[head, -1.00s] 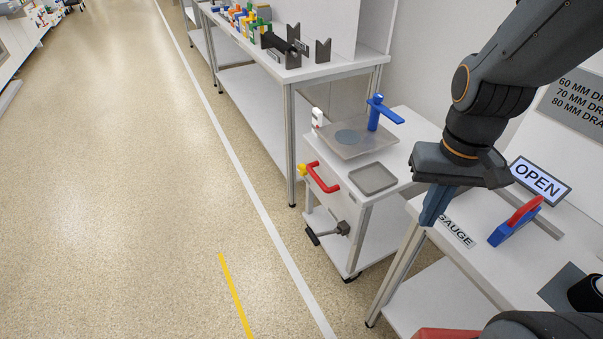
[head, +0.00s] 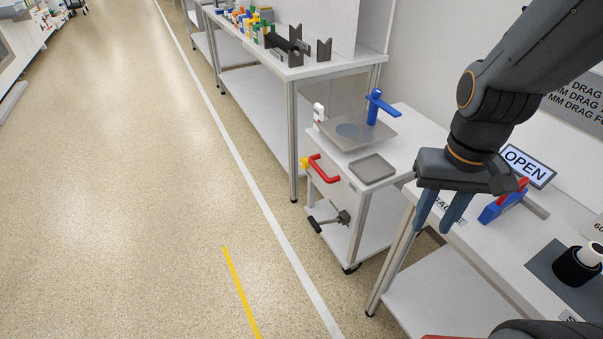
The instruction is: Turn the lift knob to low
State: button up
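A small white cart (head: 357,205) stands right of centre. At its front left corner is a small yellow knob-like part (head: 304,163), beside a red handle (head: 323,170). Lower on the cart is a grey and black lever (head: 330,222). No label marks any of these as the lift knob, and no low setting can be read. My gripper (head: 439,226) hangs to the right of the cart, over the left edge of the gauge bench. Its two blue fingers point down and stand apart with nothing between them. It is clear of the yellow part and the red handle.
The cart top holds a grey plate with a blue post (head: 376,107) and a shallow grey tray (head: 372,168). The right bench carries a blue and red tool (head: 502,205), an OPEN sign (head: 528,166) and a black holder (head: 577,266). The floor at left is free.

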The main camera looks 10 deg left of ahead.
aim_at(304, 165)
jog(key=u, duration=0.05)
jog(key=k, duration=1.1)
jog(key=u, duration=0.7)
jog(key=i, duration=0.6)
jog(key=u, duration=0.75)
jog(key=i, duration=1.2)
jog(key=z, duration=1.1)
jog(key=i, duration=0.35)
jog(key=z, duration=0.45)
